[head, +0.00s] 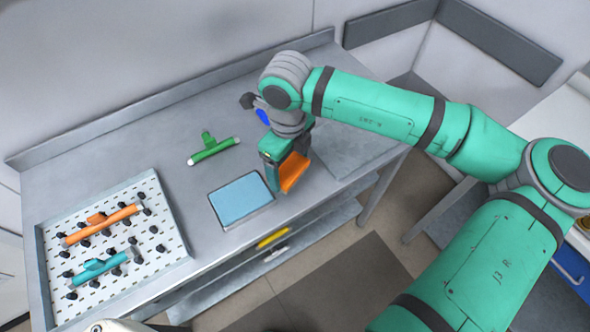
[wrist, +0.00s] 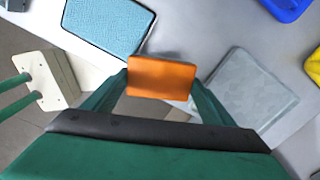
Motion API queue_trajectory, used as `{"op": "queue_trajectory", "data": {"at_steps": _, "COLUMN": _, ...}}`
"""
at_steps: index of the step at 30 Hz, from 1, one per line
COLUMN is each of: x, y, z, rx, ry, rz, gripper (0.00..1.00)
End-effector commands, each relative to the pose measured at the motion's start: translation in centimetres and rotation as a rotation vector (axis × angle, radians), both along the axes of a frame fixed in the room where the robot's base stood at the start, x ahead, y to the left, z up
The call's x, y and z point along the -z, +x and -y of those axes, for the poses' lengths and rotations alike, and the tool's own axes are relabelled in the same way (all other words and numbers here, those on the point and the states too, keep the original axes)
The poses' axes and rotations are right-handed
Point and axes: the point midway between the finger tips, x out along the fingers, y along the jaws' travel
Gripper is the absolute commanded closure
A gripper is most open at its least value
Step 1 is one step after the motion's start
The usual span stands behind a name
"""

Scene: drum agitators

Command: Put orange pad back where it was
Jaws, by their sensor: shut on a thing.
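The orange pad (head: 295,171) is held in my gripper (head: 284,180) above the front part of the grey metal table (head: 160,140). In the wrist view the orange pad (wrist: 162,78) spans between the two green fingers of my gripper (wrist: 161,88), which is shut on it. A blue pad (head: 241,199) lies in a shallow grey tray to the left of my gripper; it also shows in the wrist view (wrist: 108,26). A flat grey plate (head: 345,150) lies on the table to the right, seen in the wrist view too (wrist: 242,98).
A green T-shaped part (head: 213,149) lies behind the blue pad. A white perforated tray (head: 160,245) at left holds an orange part (head: 103,222) and a teal part (head: 103,266) among black pegs. A yellow thing (head: 272,238) is on the lower shelf.

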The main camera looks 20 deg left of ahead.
Motion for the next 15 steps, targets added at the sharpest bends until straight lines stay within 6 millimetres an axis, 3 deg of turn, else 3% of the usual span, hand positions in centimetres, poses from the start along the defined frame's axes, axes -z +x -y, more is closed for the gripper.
{"op": "queue_trajectory", "data": {"at_steps": 4, "x": 1.7, "y": 1.4, "z": 0.2, "rx": 0.001, "ry": 0.000, "rz": -0.001, "gripper": 0.47}}
{"op": "queue_trajectory", "data": {"at_steps": 11, "x": 2.8, "y": 2.2, "z": 0.3, "rx": -0.001, "ry": 0.000, "rz": 0.000, "gripper": 0.47}}
{"op": "queue_trajectory", "data": {"at_steps": 15, "x": 4.4, "y": 2.7, "z": 0.4, "rx": -0.002, "ry": 0.001, "rz": -0.003, "gripper": 0.47}}
